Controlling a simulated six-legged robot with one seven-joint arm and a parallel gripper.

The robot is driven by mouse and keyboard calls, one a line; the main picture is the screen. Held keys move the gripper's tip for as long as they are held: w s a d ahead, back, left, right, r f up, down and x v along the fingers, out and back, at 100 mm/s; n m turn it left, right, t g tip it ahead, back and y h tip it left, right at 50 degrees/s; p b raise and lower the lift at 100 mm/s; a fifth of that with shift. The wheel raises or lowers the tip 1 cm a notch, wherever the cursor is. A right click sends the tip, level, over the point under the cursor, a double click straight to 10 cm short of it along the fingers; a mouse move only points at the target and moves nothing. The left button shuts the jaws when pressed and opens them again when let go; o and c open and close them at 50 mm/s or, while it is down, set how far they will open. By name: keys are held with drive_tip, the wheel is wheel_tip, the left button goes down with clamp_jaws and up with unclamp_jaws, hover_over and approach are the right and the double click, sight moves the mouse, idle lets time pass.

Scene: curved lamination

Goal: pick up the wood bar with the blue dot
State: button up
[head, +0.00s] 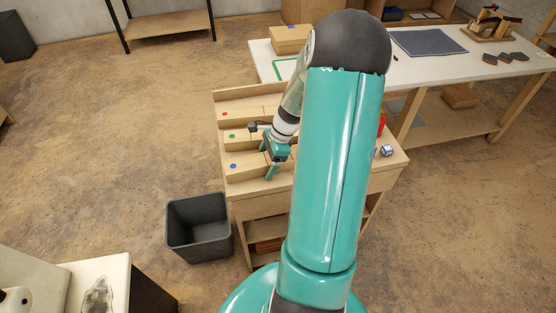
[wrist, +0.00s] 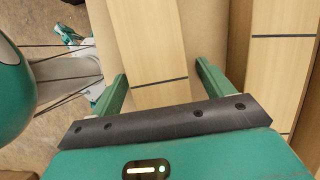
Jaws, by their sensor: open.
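The wood bar with the blue dot (head: 247,165) is the nearest of three pale bars on the wooden stand in the head view. Its blue dot is at its left end, and its right part is hidden behind my arm. My gripper (head: 270,162) is open over this bar. In the wrist view, the open fingers of my gripper (wrist: 161,72) are on either side of a pale bar (wrist: 150,40) with a dark cross line. It appears to be the nearest bar, but no dot shows there. I cannot tell whether the fingers touch it.
The green-dot bar (head: 238,134) and red-dot bar (head: 240,111) lie farther back on the stepped stand (head: 219,97). Another bar (wrist: 272,60) is right of the fingers in the wrist view. A dark bin (head: 198,228) stands left of the stand. A white table (head: 440,72) is behind.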

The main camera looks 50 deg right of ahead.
drive_tip(key=c, duration=1.3)
drive_tip(key=shift+c, duration=0.5)
drive_tip(key=shift+r, duration=0.15)
